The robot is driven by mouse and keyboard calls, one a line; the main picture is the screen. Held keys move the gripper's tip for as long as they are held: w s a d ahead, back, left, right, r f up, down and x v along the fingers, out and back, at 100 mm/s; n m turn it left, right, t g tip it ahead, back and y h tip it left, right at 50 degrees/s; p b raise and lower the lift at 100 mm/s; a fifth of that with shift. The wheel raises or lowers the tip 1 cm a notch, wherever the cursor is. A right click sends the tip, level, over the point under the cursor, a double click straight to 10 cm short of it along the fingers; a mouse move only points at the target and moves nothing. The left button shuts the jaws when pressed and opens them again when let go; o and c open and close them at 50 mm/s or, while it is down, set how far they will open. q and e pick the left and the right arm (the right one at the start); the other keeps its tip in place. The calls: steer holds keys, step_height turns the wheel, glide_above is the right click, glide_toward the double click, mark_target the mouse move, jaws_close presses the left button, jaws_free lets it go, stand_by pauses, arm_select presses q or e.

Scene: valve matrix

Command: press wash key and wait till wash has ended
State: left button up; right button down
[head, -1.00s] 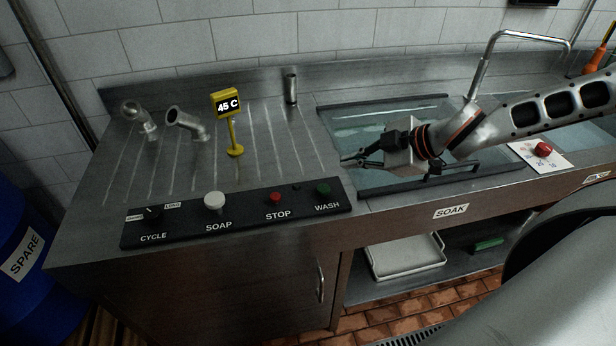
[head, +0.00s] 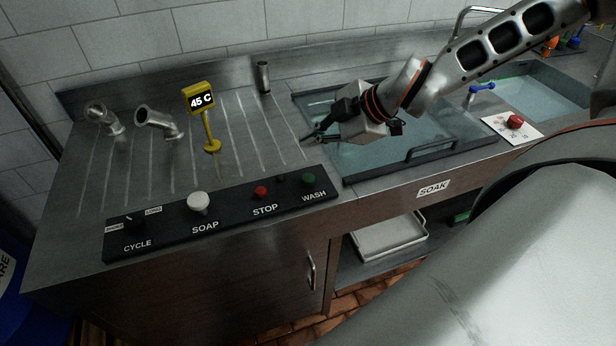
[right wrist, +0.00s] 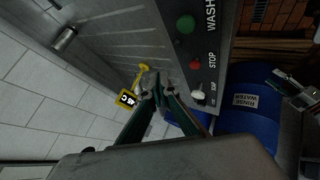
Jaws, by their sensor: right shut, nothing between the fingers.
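The green WASH key (head: 309,180) is at the right end of the black control panel (head: 165,238) on the steel counter. It also shows in the right wrist view (right wrist: 185,25). My right gripper (head: 305,141) is shut and empty, above the left edge of the soak basin, behind the WASH key and apart from it. In the right wrist view its fingertips (right wrist: 158,85) are together. The left gripper does not show.
The panel also has a red STOP key (head: 261,192), a white SOAP knob (head: 197,203) and a CYCLE dial (head: 135,221). A yellow sign reading 45 C (head: 201,100) and two bent pipe pieces (head: 158,122) stand on the drainboard. A glass-like lid (head: 440,145) covers the basin.

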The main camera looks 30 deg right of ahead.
steer(key=b, duration=0.5)
glide_above(311, 179)
step_height(311, 179, down, 7)
steer(key=shift+f, duration=0.15)
steer(key=shift+f+b, duration=0.5)
steer(key=shift+f, duration=0.05)
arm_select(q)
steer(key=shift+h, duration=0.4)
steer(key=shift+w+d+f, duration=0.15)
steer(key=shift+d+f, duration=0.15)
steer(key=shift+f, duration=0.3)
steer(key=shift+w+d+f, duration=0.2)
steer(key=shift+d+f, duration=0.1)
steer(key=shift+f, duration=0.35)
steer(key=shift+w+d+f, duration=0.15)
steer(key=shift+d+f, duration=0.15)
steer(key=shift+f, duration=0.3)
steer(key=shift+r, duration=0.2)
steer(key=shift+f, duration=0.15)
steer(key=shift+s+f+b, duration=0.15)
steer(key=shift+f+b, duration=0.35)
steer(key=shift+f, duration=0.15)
arm_select(e)
steer(key=shift+f, duration=0.4)
steer(key=shift+f, duration=0.15)
